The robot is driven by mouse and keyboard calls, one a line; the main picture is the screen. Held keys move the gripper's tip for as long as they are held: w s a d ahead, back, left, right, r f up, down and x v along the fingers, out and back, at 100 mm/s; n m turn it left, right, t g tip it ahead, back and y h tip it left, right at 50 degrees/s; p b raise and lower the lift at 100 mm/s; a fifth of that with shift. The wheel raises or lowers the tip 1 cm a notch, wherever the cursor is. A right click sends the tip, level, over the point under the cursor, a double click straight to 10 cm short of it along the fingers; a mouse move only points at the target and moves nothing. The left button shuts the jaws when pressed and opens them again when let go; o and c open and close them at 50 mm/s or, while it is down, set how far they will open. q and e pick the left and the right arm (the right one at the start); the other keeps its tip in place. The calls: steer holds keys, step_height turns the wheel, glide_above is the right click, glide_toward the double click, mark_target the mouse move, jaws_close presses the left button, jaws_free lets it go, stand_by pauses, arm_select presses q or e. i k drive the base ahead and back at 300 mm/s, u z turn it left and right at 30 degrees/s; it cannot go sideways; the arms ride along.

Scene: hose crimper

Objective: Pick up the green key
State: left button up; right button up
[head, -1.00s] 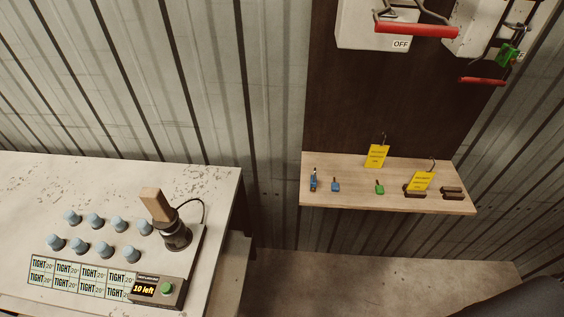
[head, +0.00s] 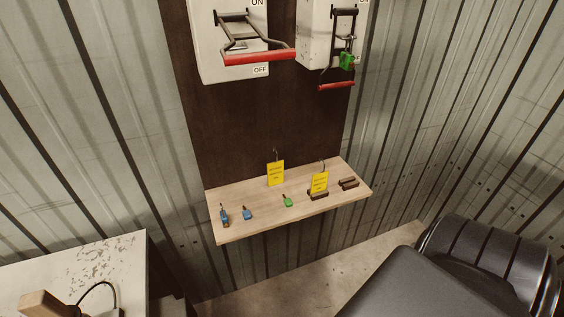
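The green key (head: 288,202) lies near the middle of the wooden shelf (head: 245,229), with its dark tip pointing toward the back. A blue key (head: 247,214) and another blue item (head: 224,217) lie to its left. Two yellow tags with hooks stand out on the shelf, one tag (head: 275,173) behind the green key and one tag (head: 319,183) to its right. A green padlock (head: 347,61) hangs on the right switch box. Neither of my grippers is in the head view.
Dark brown blocks (head: 349,184) lie at the shelf's right end. A left switch box (head: 213,67) with a red-handled lever (head: 259,58) is above. A black chair (head: 446,279) is at lower right. A white worktable (head: 75,268) with a wooden-handled tool (head: 52,305) is at lower left.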

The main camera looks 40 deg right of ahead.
mark_target(288, 203)
steer(key=k, duration=0.35)
steer(key=z, duration=1.2)
steer(key=i, duration=0.5)
steer(key=u, duration=0.05)
